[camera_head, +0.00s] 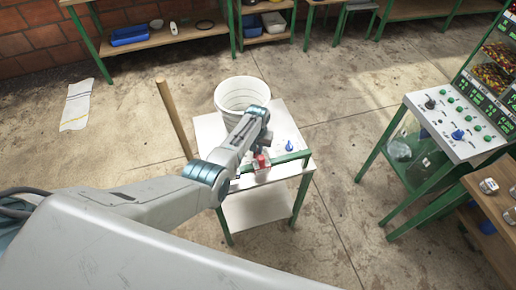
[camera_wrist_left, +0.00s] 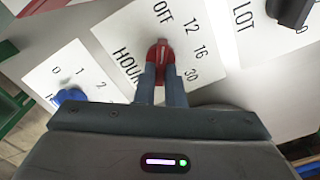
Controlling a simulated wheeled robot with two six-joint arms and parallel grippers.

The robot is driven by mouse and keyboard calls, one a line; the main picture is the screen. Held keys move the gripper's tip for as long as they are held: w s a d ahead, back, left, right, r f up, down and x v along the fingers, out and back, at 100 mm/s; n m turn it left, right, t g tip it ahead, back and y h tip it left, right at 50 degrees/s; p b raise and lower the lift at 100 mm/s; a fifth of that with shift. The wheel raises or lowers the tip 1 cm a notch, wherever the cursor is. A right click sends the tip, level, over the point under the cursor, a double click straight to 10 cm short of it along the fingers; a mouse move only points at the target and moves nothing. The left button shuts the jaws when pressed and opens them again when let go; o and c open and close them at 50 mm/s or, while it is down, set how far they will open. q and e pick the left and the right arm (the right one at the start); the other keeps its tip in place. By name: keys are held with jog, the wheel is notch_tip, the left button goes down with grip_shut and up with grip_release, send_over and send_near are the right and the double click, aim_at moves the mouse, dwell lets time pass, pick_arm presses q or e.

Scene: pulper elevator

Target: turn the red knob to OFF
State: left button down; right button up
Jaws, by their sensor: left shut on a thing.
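In the left wrist view the red knob (camera_wrist_left: 160,50) sits on a white label plate with OFF, 12, 16, 30 and part of HOUR. My left gripper (camera_wrist_left: 161,72) is shut on the knob, one finger on each side. The knob is long up and down in this view, with a pale line along it, and OFF stands just above its top end. My right gripper is not in view.
A blue knob (camera_wrist_left: 70,96) on a 0, 1, 2 plate is close by; a black knob (camera_wrist_left: 290,12) is near LOT. In the head view, a red part (camera_head: 262,160) and a green bar (camera_head: 290,158) lie near the panel's front edge, with a white bucket (camera_head: 242,92) behind.

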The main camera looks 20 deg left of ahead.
pick_arm(q)
jog(key=shift+w+n, duration=0.1)
jog(key=shift+n, duration=0.2)
jog(key=shift+r, duration=0.1)
jog(key=c, duration=1.5)
grip_release()
notch_tip(320, 180, up, 11)
jog(key=shift+f+b, duration=0.15)
jog(key=shift+b, duration=0.25)
